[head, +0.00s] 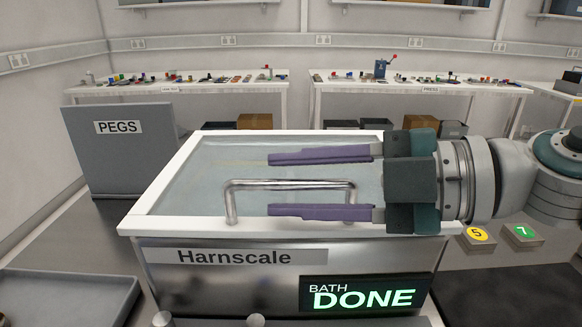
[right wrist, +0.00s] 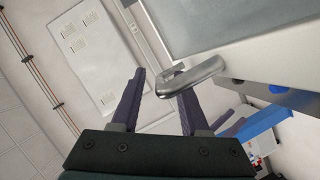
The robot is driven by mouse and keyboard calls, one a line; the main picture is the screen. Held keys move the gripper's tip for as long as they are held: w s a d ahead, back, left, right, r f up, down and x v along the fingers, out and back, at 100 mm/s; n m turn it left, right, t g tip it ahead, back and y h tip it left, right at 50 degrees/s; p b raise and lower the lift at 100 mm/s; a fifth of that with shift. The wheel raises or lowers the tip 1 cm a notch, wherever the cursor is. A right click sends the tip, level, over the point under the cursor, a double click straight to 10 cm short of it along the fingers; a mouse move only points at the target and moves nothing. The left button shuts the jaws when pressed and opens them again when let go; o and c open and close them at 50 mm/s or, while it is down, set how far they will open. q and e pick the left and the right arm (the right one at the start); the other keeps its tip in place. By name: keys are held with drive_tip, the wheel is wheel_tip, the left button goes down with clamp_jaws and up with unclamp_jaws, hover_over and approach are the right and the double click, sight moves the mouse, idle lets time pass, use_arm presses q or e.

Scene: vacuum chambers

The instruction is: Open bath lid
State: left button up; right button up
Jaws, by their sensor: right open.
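The bath (head: 200,260) is a steel box labelled Harnscale, with a lit panel reading BATH DONE (head: 362,294). Its pale, glassy lid (head: 225,160) in a white frame lies flat and closed on top. A silver bar handle (head: 290,184) stands up near the lid's front edge; it also shows in the right wrist view (right wrist: 192,76). My right gripper (head: 270,184) comes in from the right, open, with one purple finger on each side of the bar in the head view. In the right wrist view the handle overlaps one fingertip; contact is unclear. My left gripper is not in view.
A grey PEGS panel (head: 118,150) stands behind left of the bath. A grey tray (head: 70,296) lies at front left. Yellow 5 (head: 477,235) and green 7 (head: 523,233) buttons sit to the right. Benches with small parts line the back wall.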

drive_tip(key=shift+w+a, duration=0.1)
drive_tip(key=shift+a, duration=0.2)
clamp_jaws()
idle(1.3)
